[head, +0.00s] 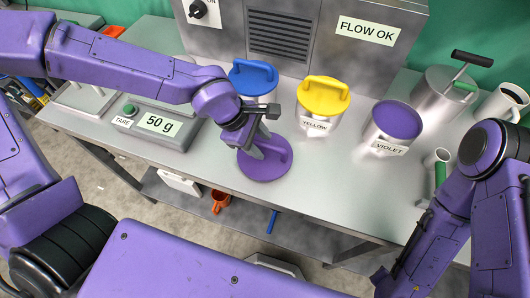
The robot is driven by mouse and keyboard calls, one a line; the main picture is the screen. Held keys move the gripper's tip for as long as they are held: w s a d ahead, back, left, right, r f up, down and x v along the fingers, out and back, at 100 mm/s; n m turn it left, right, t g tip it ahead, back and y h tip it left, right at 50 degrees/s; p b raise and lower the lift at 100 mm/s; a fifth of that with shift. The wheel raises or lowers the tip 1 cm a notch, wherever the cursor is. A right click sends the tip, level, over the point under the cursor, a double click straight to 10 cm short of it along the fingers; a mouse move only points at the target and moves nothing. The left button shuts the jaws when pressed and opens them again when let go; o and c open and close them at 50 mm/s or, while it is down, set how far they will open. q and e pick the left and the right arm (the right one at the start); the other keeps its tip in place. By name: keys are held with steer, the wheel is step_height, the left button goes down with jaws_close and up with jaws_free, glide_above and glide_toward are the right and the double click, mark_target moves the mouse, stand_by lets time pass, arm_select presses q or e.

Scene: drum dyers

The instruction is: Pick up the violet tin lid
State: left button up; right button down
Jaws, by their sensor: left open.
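The violet tin lid (265,171) is a round purple disc lying on the grey metal table. Part of its raised handle shows under my left gripper (259,150). That gripper points down over the lid with its jaws open, and its fingers are close to the handle. I cannot tell whether they touch it. The violet tin (389,140), labelled VIOLET, stands to the right with its top uncovered, showing violet contents. My right arm comes in from the right and runs down to the bottom edge. Its gripper is not visible.
The blue-lidded tin (253,78) and yellow-lidded tin (323,98) stand behind the lid. A scale (160,125) reading 50 g is at left. A metal cylinder with a handle (440,95) and a mug (503,103) are at right. The table front (330,190) is clear.

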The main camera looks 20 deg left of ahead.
mark_target(261, 143)
arm_select(q)
steer(key=shift+d+f, duration=0.3)
steer(key=shift+f, duration=0.05)
jaws_close()
step_height(261, 143, up, 10)
steer(key=shift+f+p, duration=0.25)
steer(key=shift+p, duration=0.15)
step_height(261, 143, up, 6)
steer(key=p, duration=0.5)
steer(key=shift+f+p, duration=0.2)
steer(key=shift+p, duration=0.2)
